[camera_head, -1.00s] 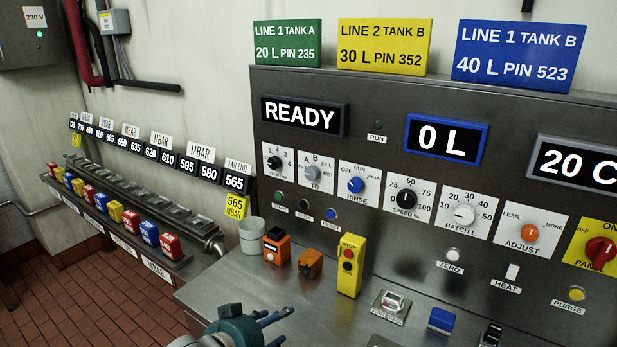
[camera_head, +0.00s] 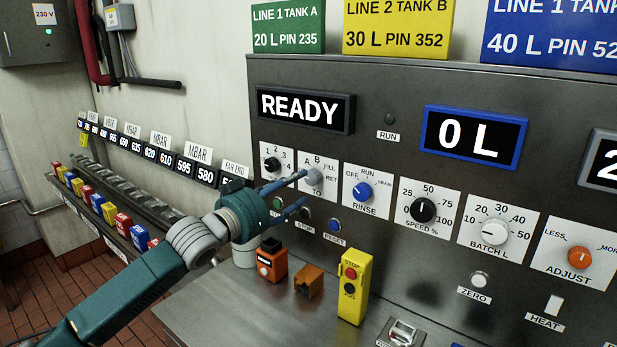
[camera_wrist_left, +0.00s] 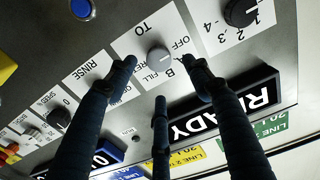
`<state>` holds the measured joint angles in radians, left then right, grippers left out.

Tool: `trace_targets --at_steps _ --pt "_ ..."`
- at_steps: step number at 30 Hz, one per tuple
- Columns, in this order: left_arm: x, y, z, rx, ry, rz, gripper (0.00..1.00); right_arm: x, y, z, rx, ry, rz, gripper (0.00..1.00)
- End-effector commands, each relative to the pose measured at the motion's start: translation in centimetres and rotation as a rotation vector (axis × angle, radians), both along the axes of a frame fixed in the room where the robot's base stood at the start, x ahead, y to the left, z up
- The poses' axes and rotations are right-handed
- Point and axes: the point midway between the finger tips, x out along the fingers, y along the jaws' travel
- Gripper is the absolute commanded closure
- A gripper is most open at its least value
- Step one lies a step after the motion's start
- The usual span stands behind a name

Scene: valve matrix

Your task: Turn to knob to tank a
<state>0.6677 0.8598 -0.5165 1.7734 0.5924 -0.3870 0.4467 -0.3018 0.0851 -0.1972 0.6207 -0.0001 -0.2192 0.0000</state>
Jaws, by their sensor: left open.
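The grey TO knob (camera_head: 314,177) sits on a white plate marked with A, B, FILL and RET in the head view. OFF also shows in the wrist view, where the knob (camera_wrist_left: 158,60) lies between my spread fingers. My left gripper (camera_head: 300,190) is open, with its dark blue fingers reaching to the plate. Its fingertips are close around the knob; I cannot tell whether they touch it. The fingers cover part of the plate, and the knob's pointer is too small to read. My right gripper is out of view.
The 1-4 knob (camera_head: 272,164) is just left and the blue RINSE knob (camera_head: 362,191) just right. The READY display (camera_head: 304,108) is above. START, STOP and RESET buttons (camera_head: 335,225) lie below. A yellow stop box (camera_head: 354,288) stands on the steel counter (camera_head: 225,305).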

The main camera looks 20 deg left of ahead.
Motion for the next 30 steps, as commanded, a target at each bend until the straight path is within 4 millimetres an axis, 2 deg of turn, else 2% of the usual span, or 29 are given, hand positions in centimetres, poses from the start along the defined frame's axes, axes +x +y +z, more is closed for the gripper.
trace_targets --at_steps 1,4,9,15,22,28,29,30 --pt "1.0 -0.5 0.4 -0.001 -0.001 -0.001 0.49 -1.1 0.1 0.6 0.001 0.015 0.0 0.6" --pt "2.8 -1.1 0.4 -0.002 0.0 -0.001 0.49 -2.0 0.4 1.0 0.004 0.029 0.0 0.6" --pt "4.9 -1.8 0.2 0.0 0.001 0.0 0.49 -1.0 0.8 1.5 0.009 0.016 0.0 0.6" --pt "5.8 -2.2 0.0 0.003 0.0 -0.001 0.49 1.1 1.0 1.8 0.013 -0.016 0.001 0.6" --pt "5.8 -2.2 -0.1 0.004 0.001 -0.001 0.49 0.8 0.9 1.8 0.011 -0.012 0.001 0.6" --pt "5.8 -2.2 -0.1 0.004 0.002 -0.001 0.89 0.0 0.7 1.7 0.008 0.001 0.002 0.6" --pt "5.8 -2.2 -0.1 0.003 0.002 -0.001 0.93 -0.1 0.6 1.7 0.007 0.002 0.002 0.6" --pt "5.8 -2.2 -0.1 0.003 0.002 -0.001 0.94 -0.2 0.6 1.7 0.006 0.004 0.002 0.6"
